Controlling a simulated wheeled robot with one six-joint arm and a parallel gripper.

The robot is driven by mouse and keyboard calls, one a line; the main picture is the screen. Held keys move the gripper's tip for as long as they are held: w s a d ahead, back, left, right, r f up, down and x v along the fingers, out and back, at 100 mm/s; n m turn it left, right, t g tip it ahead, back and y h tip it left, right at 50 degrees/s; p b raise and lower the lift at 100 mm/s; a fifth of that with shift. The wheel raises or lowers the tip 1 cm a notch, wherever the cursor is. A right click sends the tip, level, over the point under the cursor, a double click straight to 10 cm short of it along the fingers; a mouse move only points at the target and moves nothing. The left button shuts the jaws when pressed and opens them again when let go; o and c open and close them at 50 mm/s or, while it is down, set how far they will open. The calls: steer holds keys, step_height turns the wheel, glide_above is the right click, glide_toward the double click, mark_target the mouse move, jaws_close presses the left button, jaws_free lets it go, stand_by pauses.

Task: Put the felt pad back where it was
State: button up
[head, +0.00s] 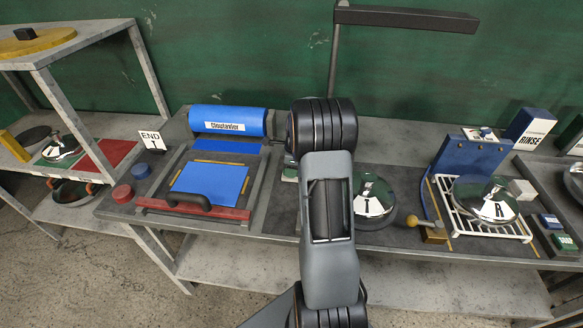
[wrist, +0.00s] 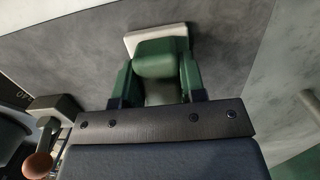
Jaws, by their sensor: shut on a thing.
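The felt pad (wrist: 158,58) shows in the wrist view as a green rounded block on a white base. My gripper (wrist: 157,78) is shut on its green part, one finger on each side. The white base points away from my palm, over a plain grey surface; I cannot tell whether it touches that surface. In the head view my arm covers the gripper. A small pale green and white thing shows just left of my arm (head: 290,174); I cannot tell whether it is the pad.
Shiny domes marked T (head: 373,200) and R (head: 485,200) stand right of my arm, R on a white rack. A ball-topped lever (head: 412,220) stands between them. A blue sheet (head: 210,182) lies in a frame at left. A lamp (head: 405,18) overhangs the back.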

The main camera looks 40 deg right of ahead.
steer(key=shift+f, duration=0.15)
steer(key=o, duration=1)
steer(key=shift+c, duration=0.2)
step_height(320, 180, up, 11)
steer(key=b, duration=0.1)
steer(key=s+a+r+n, duration=0.3)
steer(key=a+r+n, duration=0.2)
steer(key=a+n, duration=0.15)
steer(key=s+a+f+n+t+h, duration=0.1)
steer(key=s+a+n+t, duration=0.2)
steer(key=s+a+n, duration=1.1)
steer(key=a+n, duration=0.2)
steer(key=n, duration=0.4)
steer(key=shift+s+a+f, duration=0.15)
steer(key=shift+s+a, duration=0.25)
